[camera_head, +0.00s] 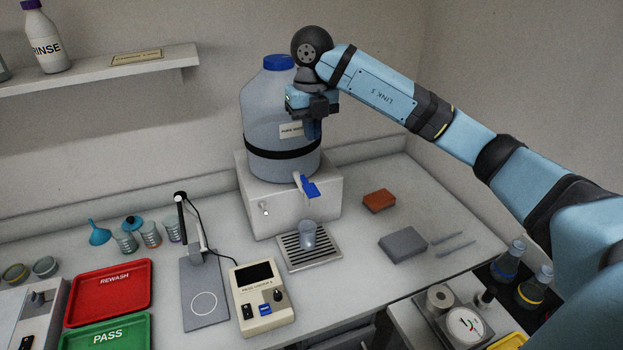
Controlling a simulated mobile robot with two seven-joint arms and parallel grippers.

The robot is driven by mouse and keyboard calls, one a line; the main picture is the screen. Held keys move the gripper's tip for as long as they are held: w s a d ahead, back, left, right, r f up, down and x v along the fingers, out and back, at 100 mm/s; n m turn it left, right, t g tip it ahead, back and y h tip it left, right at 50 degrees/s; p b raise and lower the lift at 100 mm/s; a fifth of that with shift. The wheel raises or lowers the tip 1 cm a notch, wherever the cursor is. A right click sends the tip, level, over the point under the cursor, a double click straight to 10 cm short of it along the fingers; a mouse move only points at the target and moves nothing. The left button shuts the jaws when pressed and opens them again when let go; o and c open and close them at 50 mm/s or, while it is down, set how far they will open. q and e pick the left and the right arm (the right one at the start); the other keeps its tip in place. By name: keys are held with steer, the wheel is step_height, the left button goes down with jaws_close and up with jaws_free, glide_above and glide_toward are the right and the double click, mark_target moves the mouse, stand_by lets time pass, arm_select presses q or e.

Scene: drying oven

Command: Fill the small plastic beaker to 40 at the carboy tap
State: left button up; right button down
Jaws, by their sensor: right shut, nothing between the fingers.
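The large grey carboy (262,112) with a blue cap and a black band stands on a white block (293,212). Its tap has a white spout and a blue lever (310,189) that juts out and down to the right. The small plastic beaker (308,234) stands upright on the slotted drip tray (322,262), below the tap. Its level and marks are too small to read. My right gripper (312,132) is shut and empty, pointing down in front of the carboy's right side, above the tap and apart from the lever. My left gripper is out of view.
A boxy instrument (262,296) and a stand plate (204,290) are left of the drip tray. Red (140,299) and green (140,342) trays lie further left.

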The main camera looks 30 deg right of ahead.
mark_target(314, 193)
stand_by(0.3)
step_height(314, 193, down, 13)
steer(key=p, duration=0.3)
steer(key=shift+f, duration=0.5)
steer(key=shift+f, duration=0.2)
steer(key=f+t+b, duration=0.1)
steer(key=b, duration=0.3)
steer(key=s+f+t+b, duration=0.1)
steer(key=t+b, duration=0.1)
steer(key=b, duration=0.3)
steer(key=shift+s+a+f+t+h, duration=0.1)
steer(key=shift+a+f+t+h, duration=0.05)
steer(key=shift+f+t+h, duration=0.2)
steer(key=shift+r, duration=0.4)
